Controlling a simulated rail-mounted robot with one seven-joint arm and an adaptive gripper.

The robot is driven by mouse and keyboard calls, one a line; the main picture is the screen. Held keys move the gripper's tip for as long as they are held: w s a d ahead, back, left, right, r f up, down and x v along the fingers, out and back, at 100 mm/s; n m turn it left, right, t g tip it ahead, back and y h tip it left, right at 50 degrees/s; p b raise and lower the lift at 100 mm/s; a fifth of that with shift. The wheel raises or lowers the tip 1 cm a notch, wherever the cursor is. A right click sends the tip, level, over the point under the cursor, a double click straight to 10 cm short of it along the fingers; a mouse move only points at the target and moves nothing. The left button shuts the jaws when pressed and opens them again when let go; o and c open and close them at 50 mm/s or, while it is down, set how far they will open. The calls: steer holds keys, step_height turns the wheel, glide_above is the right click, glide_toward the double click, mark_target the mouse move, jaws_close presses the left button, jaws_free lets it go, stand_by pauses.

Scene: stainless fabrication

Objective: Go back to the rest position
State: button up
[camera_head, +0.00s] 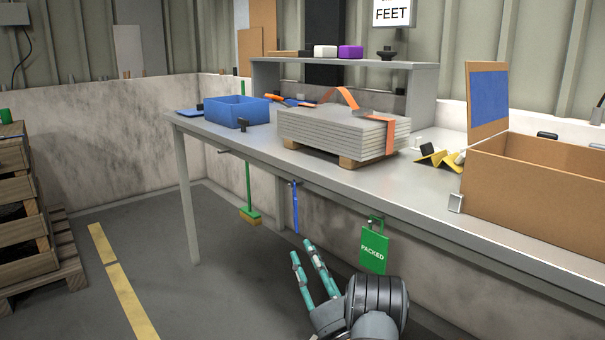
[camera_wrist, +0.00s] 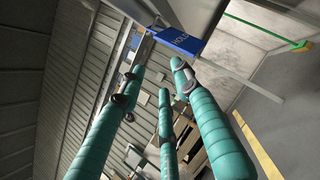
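My gripper (camera_head: 306,250) is low in front of the workbench (camera_head: 425,208), below the bench edge, with its teal fingers pointing up and away. In the wrist view my gripper (camera_wrist: 160,82) shows three teal fingers spread apart with nothing between them. A green PACKED tag (camera_head: 374,250) hangs from the bench edge to the right of the fingers. A narrow blue tag (camera_head: 295,207) hangs beyond the fingertips. A blue tag marked HOLD (camera_wrist: 180,40) is past the fingertips in the wrist view, apart from them.
On the bench are a stack of grey plates (camera_head: 340,133), a blue bin (camera_head: 236,111) and an open cardboard box (camera_head: 540,185). A green broom (camera_head: 249,205) stands behind the bench leg. Wooden crates (camera_head: 25,225) stand at left. The floor (camera_head: 190,290) between is clear.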

steer(key=w+a+r, duration=0.2)
steer(key=w+a, duration=0.2)
steer(key=w, duration=0.4)
stand_by(0.9)
steer(key=shift+f, duration=0.15)
